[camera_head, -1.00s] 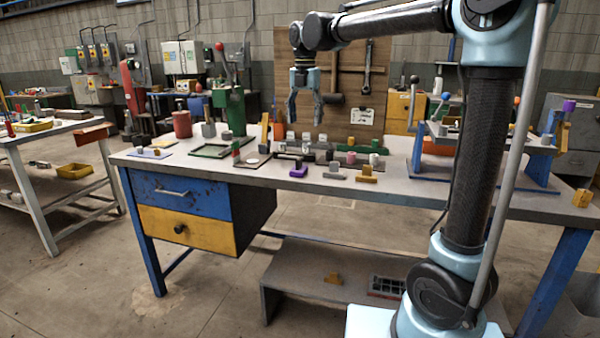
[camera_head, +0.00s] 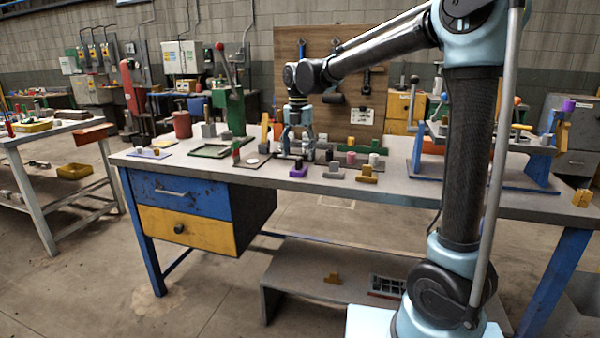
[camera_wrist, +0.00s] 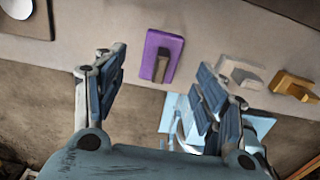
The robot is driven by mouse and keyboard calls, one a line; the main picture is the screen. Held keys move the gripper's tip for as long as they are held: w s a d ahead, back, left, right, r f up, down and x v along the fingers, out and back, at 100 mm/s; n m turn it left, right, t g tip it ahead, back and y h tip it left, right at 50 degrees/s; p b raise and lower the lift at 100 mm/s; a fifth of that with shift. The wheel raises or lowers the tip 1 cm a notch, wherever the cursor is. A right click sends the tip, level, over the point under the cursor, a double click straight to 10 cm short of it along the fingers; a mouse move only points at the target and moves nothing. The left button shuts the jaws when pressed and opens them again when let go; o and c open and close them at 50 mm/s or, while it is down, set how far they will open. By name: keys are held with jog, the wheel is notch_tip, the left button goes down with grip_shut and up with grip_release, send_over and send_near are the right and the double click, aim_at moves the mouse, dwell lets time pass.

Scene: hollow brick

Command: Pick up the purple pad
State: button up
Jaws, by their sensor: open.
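The purple pad (camera_head: 299,171) lies on the workbench near its front edge, with a dark upright block on it. In the wrist view the purple pad (camera_wrist: 171,46) shows as a purple rectangle with a grey-brown block standing on it, ahead of and between my fingers. My gripper (camera_head: 296,155) hangs pointing down over the bench, close above and just behind the pad. In the wrist view my gripper (camera_wrist: 158,82) has its two fingers spread wide with nothing between them. The fingers appear apart from the pad.
A grey block piece (camera_head: 334,171) and a yellow-brown one (camera_head: 367,174) stand right of the pad. A dark board with a white disc (camera_head: 252,161) lies to its left. Several small blocks stand behind. The bench's front edge (camera_head: 225,176) is close.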

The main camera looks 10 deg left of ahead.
aim_at(299, 158)
jog(key=shift+s+d+f, duration=0.1)
jog(key=shift+f, duration=2.65)
jog(key=c, duration=1.2)
jog(key=shift+r, duration=0.15)
notch_tip(299, 158, up, 10)
jog(key=shift+f, duration=0.15)
